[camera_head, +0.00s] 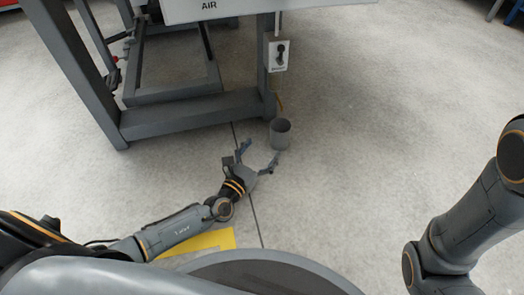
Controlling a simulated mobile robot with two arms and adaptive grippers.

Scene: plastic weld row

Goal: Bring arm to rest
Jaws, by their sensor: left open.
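My left gripper (258,158) is low over the grey floor near the middle of the view, with its arm coming in from the left. Its two fingers are spread apart and nothing shows between them. A grey cup-like cylinder (280,134) stands upright just beyond the fingertips, close to them; I cannot tell whether they touch. My right arm (460,225) comes in at the right edge and bends downward; its gripper is out of the frame.
A grey metal frame (190,118) with a white panel marked AIR (205,8) stands at the top left. A small white box with a black part (279,55) hangs on its leg. A yellow floor marking (205,242) lies under my left arm. The floor at right is clear.

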